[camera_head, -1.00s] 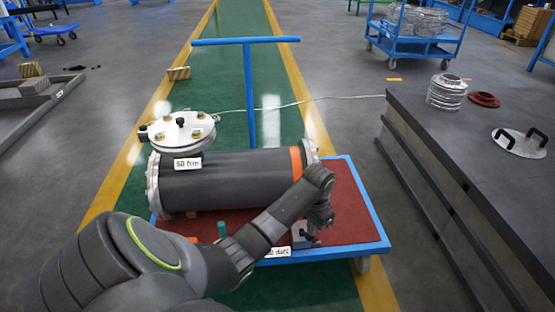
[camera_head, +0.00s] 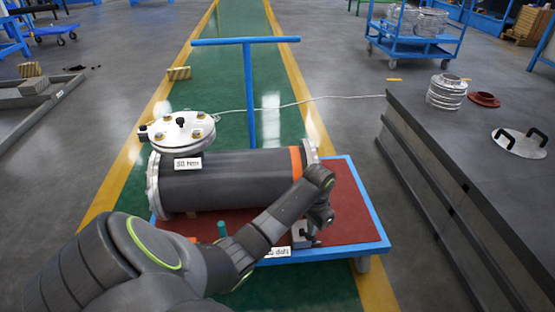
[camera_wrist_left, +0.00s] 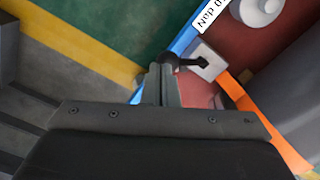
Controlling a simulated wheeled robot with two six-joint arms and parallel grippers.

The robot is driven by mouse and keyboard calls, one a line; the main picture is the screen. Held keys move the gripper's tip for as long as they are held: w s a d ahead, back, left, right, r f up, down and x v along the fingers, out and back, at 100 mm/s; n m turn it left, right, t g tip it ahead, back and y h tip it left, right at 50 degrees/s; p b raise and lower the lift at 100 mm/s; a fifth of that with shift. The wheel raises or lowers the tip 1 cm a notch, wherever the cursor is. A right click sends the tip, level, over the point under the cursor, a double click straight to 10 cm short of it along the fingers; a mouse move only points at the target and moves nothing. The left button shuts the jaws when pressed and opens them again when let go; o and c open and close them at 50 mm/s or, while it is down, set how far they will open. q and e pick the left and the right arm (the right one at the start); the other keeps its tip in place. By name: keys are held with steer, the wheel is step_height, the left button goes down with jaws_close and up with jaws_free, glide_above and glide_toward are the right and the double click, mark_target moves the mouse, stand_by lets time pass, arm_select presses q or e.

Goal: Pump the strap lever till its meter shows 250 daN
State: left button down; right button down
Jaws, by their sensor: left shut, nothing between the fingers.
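The strap lever's grey block (camera_head: 301,236) sits at the front edge of the blue cart, partly behind my left gripper (camera_head: 314,238). In the left wrist view the block (camera_wrist_left: 208,62) has a short black lever (camera_wrist_left: 190,63) pointing at my fingers. My left gripper (camera_wrist_left: 164,70) is shut with nothing between its fingers; its tips are at the lever's end, and I cannot tell if they touch. The white meter label (camera_head: 283,252) is partly covered by my arm; "daN" shows. In the wrist view the label (camera_wrist_left: 213,14) is cut off, with a 0 visible. My right gripper is out of view.
An orange strap (camera_head: 296,163) goes around the dark cylinder (camera_head: 230,182) on the cart (camera_head: 375,205). A flanged lid (camera_head: 182,130) tops its left end. A green peg (camera_head: 222,229) stands near my forearm. A grey bench (camera_head: 440,150) is at right.

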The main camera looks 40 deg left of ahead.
arm_select(q)
steer(key=shift+s+d+f+b, duration=0.9)
steer(key=shift+f+b, duration=0.45)
steer(key=shift+f, duration=3.25)
step_height(320, 180, up, 11)
steer(key=p, duration=1.4)
steer(key=shift+r+p, duration=0.15)
steer(key=shift+p, duration=0.15)
steer(key=shift+d, duration=0.1)
